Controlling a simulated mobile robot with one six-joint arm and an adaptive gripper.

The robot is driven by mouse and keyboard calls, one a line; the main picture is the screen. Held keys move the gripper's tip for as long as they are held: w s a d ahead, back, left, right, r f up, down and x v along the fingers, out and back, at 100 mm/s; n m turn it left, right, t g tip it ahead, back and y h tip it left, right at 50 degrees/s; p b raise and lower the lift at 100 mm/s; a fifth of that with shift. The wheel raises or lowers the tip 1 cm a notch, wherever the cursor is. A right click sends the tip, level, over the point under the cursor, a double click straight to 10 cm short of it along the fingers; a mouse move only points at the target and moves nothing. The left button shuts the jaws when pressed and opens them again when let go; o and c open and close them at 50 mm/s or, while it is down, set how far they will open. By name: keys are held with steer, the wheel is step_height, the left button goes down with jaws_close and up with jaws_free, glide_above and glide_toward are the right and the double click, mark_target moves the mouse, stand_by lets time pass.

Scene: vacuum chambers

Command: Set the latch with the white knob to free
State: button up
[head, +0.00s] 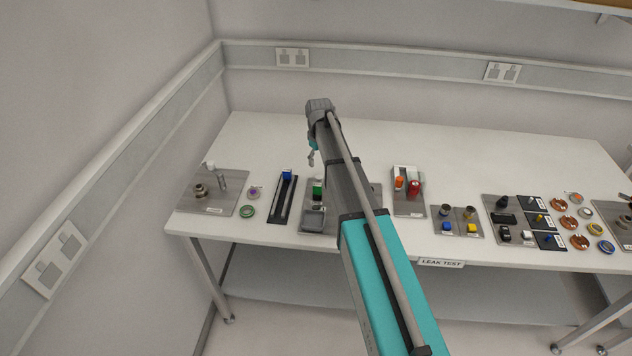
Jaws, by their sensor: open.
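A white knob-like piece (210,167) shows at the back of a grey plate (228,204) at the left end of the table. A grey post (221,181) and a round metal fitting (200,190) stand on the same plate. I cannot tell the latch's position at this size. A small white piece (528,236) also shows on a plate at the right; I cannot tell if it is a knob. My gripper (311,158) is small in view, open, above the table and right of the left plate, apart from it. My arm hides part of the table's middle.
Right of the left plate are a green ring (247,211), a black rail with a blue block (287,175), and a plate with a green block (318,189). Orange and red knobs (413,188) and several small parts stand further right. The table's back is clear.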

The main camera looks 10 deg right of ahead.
mark_target(319, 176)
steer(key=shift+f+b, duration=3.7)
steer(key=shift+f, duration=0.3)
